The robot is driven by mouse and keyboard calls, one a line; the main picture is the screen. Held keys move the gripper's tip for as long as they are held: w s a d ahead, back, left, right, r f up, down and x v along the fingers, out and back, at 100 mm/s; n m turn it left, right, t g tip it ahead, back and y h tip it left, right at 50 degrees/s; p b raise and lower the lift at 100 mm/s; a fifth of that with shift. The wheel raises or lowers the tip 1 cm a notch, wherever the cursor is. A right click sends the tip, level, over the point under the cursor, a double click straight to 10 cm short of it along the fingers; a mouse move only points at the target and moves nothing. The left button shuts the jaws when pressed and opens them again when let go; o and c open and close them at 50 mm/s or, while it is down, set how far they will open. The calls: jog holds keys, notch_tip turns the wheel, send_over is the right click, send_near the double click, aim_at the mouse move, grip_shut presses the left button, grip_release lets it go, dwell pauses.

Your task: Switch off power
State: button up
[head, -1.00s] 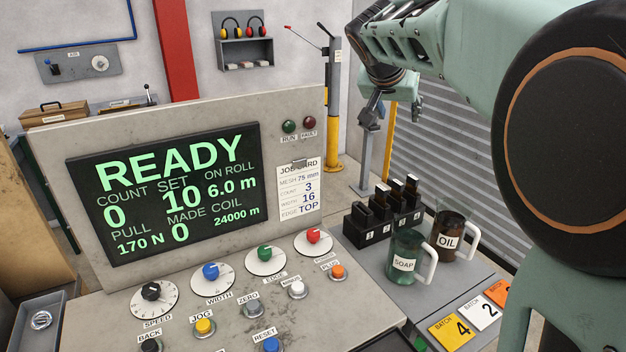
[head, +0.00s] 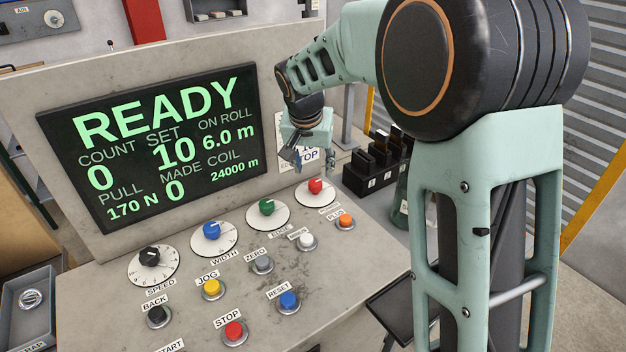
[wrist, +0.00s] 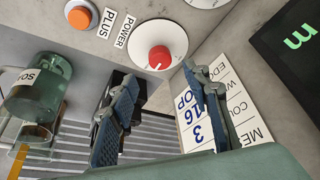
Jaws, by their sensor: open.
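The red power knob (head: 315,186) sits on a white round dial at the right end of the knob row on the sloped console. In the wrist view the red knob (wrist: 160,58) has a POWER label (wrist: 125,31) beside its dial. My gripper (head: 309,160) is open and empty, just above and behind the red knob in the head view, in front of the job card. In the wrist view my gripper (wrist: 160,80) has its two blue fingers apart, with the knob showing beyond the gap between them. Nothing touches the knob.
The lit screen (head: 165,140) reads READY. Green (head: 267,207), blue (head: 212,230) and black (head: 149,257) knobs lie left of the red one. An orange PLUS button (head: 344,220) is close below it. A soap mug (wrist: 40,88) and black holders (head: 378,158) stand right of the console.

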aim_at(316, 182)
jog(key=x, duration=0.7)
jog(key=shift+w+f, duration=0.1)
jog(key=c, duration=1.2)
